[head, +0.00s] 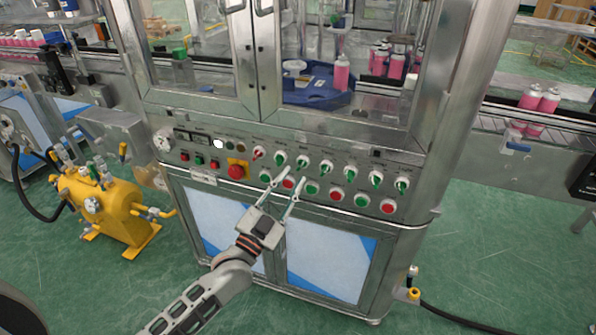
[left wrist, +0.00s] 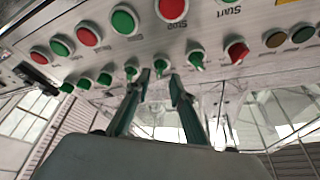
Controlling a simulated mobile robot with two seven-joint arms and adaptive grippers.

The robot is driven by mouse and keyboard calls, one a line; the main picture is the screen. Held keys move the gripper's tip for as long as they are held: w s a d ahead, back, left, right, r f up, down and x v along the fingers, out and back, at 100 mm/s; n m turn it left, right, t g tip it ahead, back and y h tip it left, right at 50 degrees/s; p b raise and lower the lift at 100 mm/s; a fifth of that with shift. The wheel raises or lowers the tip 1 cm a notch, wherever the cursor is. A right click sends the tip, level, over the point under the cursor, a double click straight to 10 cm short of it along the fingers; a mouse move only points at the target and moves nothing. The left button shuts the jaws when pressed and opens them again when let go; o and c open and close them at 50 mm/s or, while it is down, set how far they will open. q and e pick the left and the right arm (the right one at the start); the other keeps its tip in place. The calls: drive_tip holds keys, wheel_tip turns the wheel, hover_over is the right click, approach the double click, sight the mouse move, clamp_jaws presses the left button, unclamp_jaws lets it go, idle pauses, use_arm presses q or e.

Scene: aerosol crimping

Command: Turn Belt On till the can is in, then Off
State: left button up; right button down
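The control panel (head: 225,158) has a row of selector knobs above round push buttons. The first knob (head: 257,153) is red and the others are green. My left gripper (head: 284,176) is open and empty in front of the panel. In the left wrist view its fingers (left wrist: 160,78) stand apart on both sides of the second green knob (left wrist: 161,65); contact cannot be told. The knob labels are too small to read, so the belt knob cannot be told apart. A pink can (head: 341,75) stands at the blue star wheel (head: 310,90) behind the glass. My right gripper is not seen.
Red and green push buttons (head: 336,194) sit just below the knobs, close to my fingers. A red emergency button (head: 236,171) on a yellow plate is to the left. More pink cans (head: 530,97) stand on the right conveyor. A yellow tank (head: 110,205) stands at left.

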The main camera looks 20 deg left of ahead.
sight(299, 168)
use_arm(q)
drive_tip(key=shift+x, duration=1.9)
clamp_jaws()
